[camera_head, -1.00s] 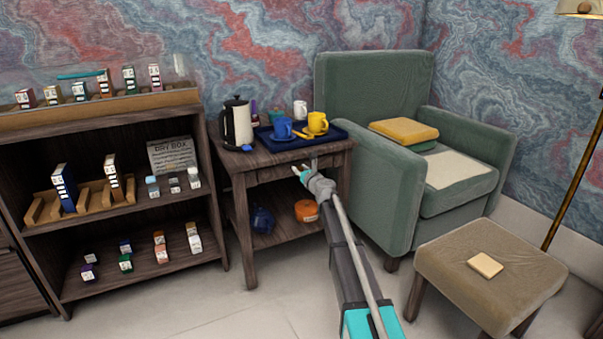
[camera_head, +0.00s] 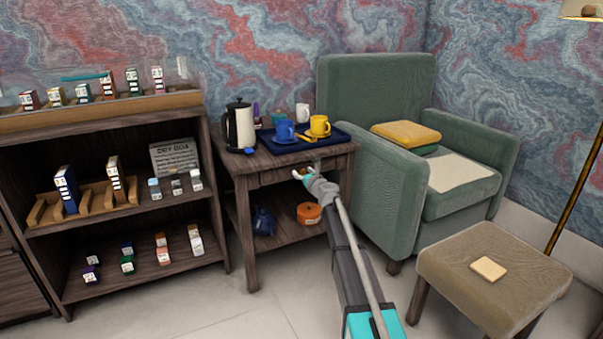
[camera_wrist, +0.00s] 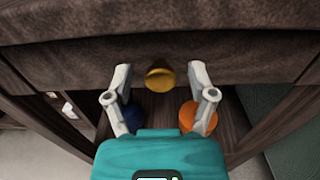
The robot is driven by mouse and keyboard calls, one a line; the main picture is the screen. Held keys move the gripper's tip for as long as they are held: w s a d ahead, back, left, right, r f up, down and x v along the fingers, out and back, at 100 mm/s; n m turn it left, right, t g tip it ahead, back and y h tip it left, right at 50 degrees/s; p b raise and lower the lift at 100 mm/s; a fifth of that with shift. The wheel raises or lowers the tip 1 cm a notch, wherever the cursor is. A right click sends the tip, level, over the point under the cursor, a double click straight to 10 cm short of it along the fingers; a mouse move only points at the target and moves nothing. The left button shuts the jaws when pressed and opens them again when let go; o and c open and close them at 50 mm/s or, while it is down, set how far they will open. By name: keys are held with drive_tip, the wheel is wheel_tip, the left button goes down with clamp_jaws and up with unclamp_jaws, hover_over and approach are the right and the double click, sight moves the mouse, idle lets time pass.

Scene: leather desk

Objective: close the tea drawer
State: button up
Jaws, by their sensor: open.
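The tea drawer (camera_head: 268,179) is in the wooden side table, under its top. In the wrist view the drawer front (camera_wrist: 235,68) spans the picture below the table edge, with a round gold knob (camera_wrist: 160,78) at its middle. My gripper (camera_head: 303,173) is at the drawer front. In the wrist view my gripper (camera_wrist: 160,75) is open, with one finger on each side of the knob and visible gaps between. It holds nothing. I cannot tell how far the drawer stands out; my arm hides part of its right side.
The tabletop bears a kettle (camera_head: 239,128) and a blue tray (camera_head: 345,134) with cups. A blue pot (camera_head: 264,221) and an orange container (camera_head: 309,213) are on the lower shelf. A green armchair (camera_head: 376,195) stands close at right, a shelf unit (camera_head: 215,228) at left.

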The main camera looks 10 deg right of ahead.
drive_tip(key=v, duration=1.1)
drive_tip(key=shift+s+r, duration=0.1)
drive_tip(key=s+a+f+n+g+y+p, duration=0.1)
drive_tip(key=s+a+n+g+p, duration=0.35)
drive_tip(key=s+n, duration=0.5)
drive_tip(key=s+a+f+n+g+y+p, duration=0.1)
drive_tip(key=s+a+n+g+p, duration=0.35)
drive_tip(key=s+n, duration=0.45)
drive_tip(key=s+d+n+g+h+p, duration=0.35)
drive_tip(key=s+n, duration=0.35)
drive_tip(key=s, duration=0.3)
drive_tip(key=s+d+n+g+h+p, duration=0.3)
drive_tip(key=s+n+g+h+p, duration=0.15)
drive_tip(key=s+n, duration=0.4)
wheel_tip(320, 180, up, 38)
drive_tip(key=s+m+p, duration=0.1)
drive_tip(key=p, duration=3.6)
drive_tip(key=shift+a+m, duration=0.15)
drive_tip(key=shift+m, duration=0.15)
